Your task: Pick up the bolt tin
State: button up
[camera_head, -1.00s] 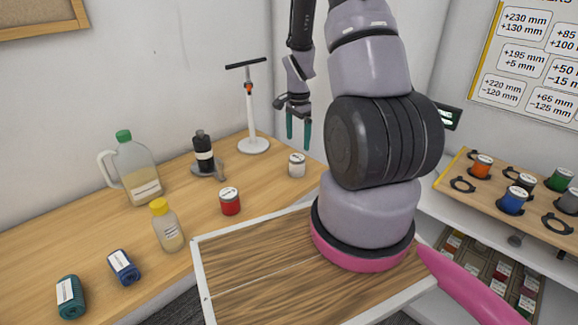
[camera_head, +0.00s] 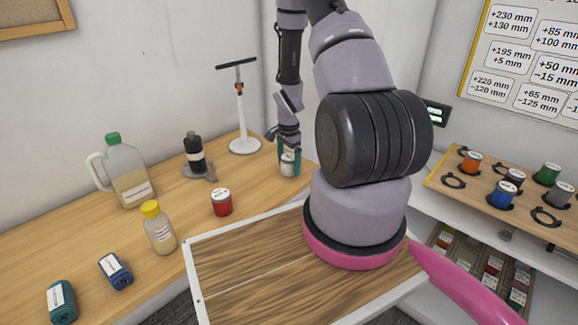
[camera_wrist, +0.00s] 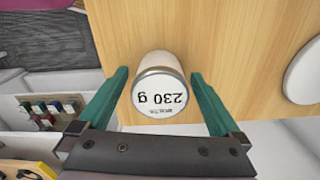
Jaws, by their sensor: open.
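A white tin (camera_head: 287,168) stands upright near the right end of the wooden desk. In the wrist view this tin (camera_wrist: 160,63) shows a lid label reading 230 g upside down; the smaller print is too small to read surely. My gripper (camera_head: 289,166) points down over the tin with its green fingers on either side of it. In the wrist view my open gripper (camera_wrist: 159,76) has the tin between its fingers, with a gap on each side. A red tin (camera_head: 221,202) with a white lid stands to the left on the desk.
A white stand with a black crossbar (camera_head: 243,146) stands behind and left of my gripper. A tray (camera_head: 230,285) lies in front.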

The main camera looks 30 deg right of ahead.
jog(key=shift+c, duration=0.3)
grip_shut()
jog(key=shift+r, duration=0.1)
